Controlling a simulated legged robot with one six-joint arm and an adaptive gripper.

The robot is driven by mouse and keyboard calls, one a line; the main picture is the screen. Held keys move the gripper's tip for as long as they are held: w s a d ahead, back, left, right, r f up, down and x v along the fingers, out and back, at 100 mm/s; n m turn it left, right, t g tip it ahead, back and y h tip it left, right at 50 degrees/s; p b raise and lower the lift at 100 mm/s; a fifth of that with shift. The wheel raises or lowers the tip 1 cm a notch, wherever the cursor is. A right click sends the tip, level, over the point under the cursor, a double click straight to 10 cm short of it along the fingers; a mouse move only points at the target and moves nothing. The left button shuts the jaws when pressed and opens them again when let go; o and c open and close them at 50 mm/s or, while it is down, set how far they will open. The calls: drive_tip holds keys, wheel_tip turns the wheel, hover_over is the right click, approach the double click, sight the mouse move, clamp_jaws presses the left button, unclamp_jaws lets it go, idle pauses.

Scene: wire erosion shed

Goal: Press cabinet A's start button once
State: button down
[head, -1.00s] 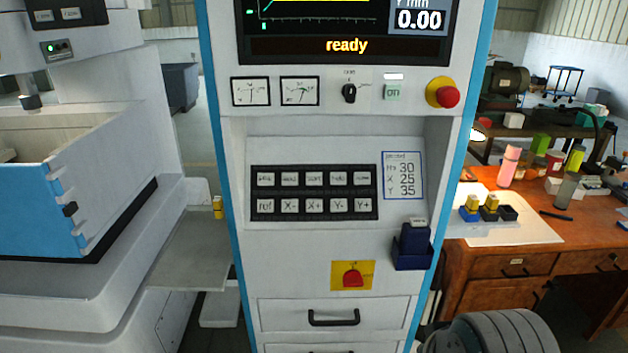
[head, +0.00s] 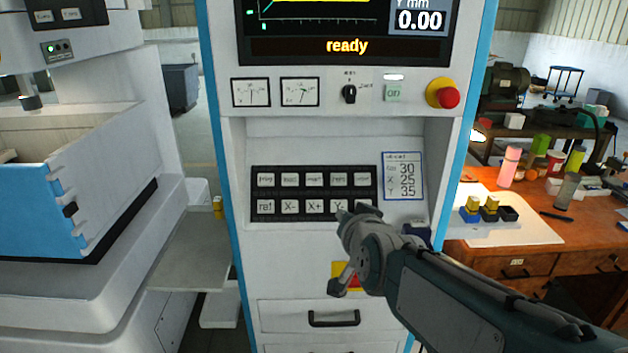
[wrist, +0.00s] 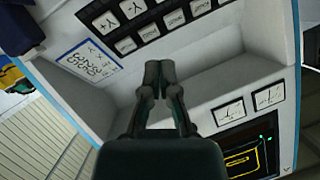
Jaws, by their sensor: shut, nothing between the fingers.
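The control cabinet (head: 330,140) stands in the middle of the head view, its screen (head: 346,45) reading "ready". Its black key panel (head: 313,193) has two rows of pale keys. The lower row reads ref, X-, X+ and Y-; the upper labels are too small to read surely. No label plainly reads "start" or "A". My gripper (head: 343,214) is in front of the panel's lower right, hiding the Y+ key. In the wrist view my gripper (wrist: 159,70) is shut and empty, with the key panel (wrist: 122,31) beyond its tips; contact cannot be told.
A notice (head: 403,176) is beside the keys. A wooden desk (head: 530,264) stands right, a machine (head: 90,235) left.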

sight(313, 173)
drive_tip(key=w+a+r+m+t+h, duration=0.1)
drive_tip(key=w+a+r+m+t, duration=0.2)
drive_tip(key=w, duration=0.5)
drive_tip(key=a+m+t, duration=0.1)
drive_tip(key=a+t, duration=0.1)
drive_tip(key=t, duration=0.1)
drive_tip(key=shift+w+a+r, duration=0.2)
drive_tip(key=shift+w+r, duration=0.15)
drive_tip(key=shift+w+f, duration=0.85)
drive_tip(key=shift+w, duration=0.35)
drive_tip(key=shift+w+f, duration=0.9)
drive_tip(key=shift+w, duration=0.3)
drive_tip(key=shift+w+f, duration=0.85)
drive_tip(key=shift+w, duration=0.35)
drive_tip(key=shift+w+d+f, duration=0.1)
drive_tip(key=shift+w+f, duration=0.05)
drive_tip(key=shift+w, duration=0.1)
drive_tip(key=shift+w+f, duration=0.2)
drive_tip(key=shift+w, duration=0.1)
drive_tip(key=shift+s+r, duration=0.45)
drive_tip(key=shift+s, duration=0.2)
